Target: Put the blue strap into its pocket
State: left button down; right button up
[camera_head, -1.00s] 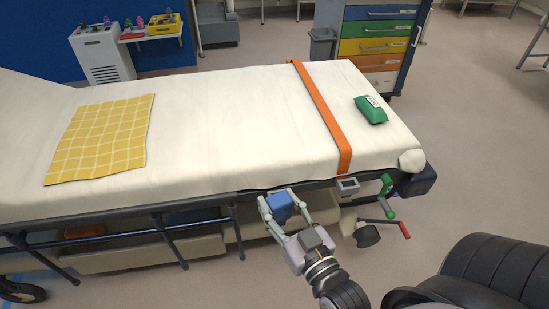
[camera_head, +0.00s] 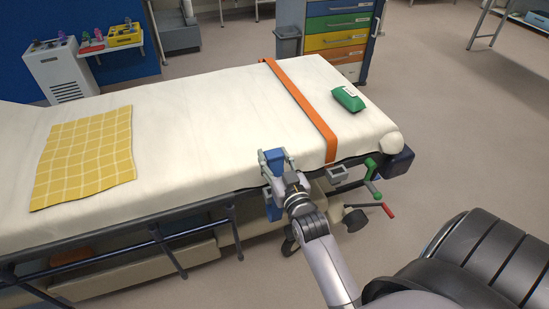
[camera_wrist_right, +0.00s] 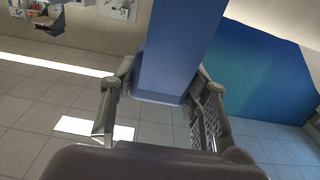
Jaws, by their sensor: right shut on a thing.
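The blue strap (camera_head: 272,156) is between the fingers of my right gripper (camera_head: 272,166), which is shut on it at the near long edge of the stretcher bed. In the right wrist view the strap (camera_wrist_right: 172,50) is a wide flat blue band between the two grey fingers (camera_wrist_right: 160,105), running up out of the picture. In the head view more blue shows below the gripper, partly hidden by my wrist. A small grey open-topped holder (camera_head: 337,174) sits on the bed's side rail, right of the gripper; I cannot tell whether it is the strap's pocket. My left gripper is not in view.
An orange strap (camera_head: 302,108) crosses the white mattress (camera_head: 200,130). A green packet (camera_head: 348,98) and a yellow checked cloth (camera_head: 85,157) lie on it. Green and red crank handles (camera_head: 374,178) stick out near the bed's corner.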

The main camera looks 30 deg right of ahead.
aim_at(274, 171)
jog(key=shift+f+b, duration=0.55)
jog(key=shift+f, duration=0.25)
notch_tip(274, 171, down, 3)
jog(key=b, duration=0.3)
jog(key=shift+f, duration=0.2)
jog(key=shift+f+b, duration=0.35)
jog(key=shift+f, duration=0.15)
jog(key=shift+s+a+f, duration=0.1)
jog(key=shift+s+f, duration=0.15)
jog(key=shift+s, duration=0.05)
jog(key=shift+f, duration=0.4)
dwell(0.6)
jog(key=shift+f+b, duration=0.85)
jog(key=shift+f, duration=0.8)
dwell(0.4)
